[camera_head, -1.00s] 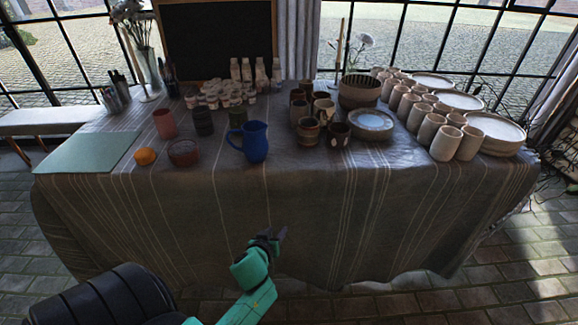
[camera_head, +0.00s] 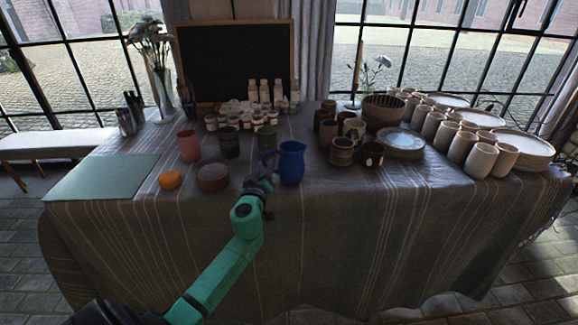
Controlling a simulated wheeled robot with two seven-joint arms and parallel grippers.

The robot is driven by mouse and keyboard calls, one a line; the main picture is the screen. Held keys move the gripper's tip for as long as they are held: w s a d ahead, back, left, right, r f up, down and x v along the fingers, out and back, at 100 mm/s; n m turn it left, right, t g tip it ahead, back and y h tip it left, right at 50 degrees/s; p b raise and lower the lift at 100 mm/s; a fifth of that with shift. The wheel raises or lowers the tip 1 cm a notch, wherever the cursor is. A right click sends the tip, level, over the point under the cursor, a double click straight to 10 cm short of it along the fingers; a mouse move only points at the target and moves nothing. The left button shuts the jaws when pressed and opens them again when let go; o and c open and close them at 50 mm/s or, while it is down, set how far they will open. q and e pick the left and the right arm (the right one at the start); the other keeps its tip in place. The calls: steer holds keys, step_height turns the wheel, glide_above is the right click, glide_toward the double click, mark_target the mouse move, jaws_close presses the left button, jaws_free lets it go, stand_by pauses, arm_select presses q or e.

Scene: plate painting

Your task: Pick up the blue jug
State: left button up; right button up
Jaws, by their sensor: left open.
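The blue jug (camera_head: 291,164) stands upright near the front edge of the cloth-covered table, its handle toward the left. My left gripper (camera_head: 267,166) is at the left side of the jug, by its handle, with its fingers raised just above the table's front edge. It is open. The dark fingers overlap the handle area, so I cannot tell whether they touch the handle or lie around it. My right gripper is not in view.
Left of the jug are a dark red bowl (camera_head: 212,177), an orange (camera_head: 169,180) and a green mat (camera_head: 103,177). A dark green cup (camera_head: 267,136) stands behind. Brown mugs (camera_head: 341,152) and a plate stack (camera_head: 402,145) stand to the right. Bare cloth lies right of the jug.

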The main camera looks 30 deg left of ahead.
arm_select(q)
steer(key=shift+w+a, duration=0.2)
steer(key=shift+w, duration=0.3)
steer(key=shift+s, duration=0.1)
jaws_close()
stand_by(0.9)
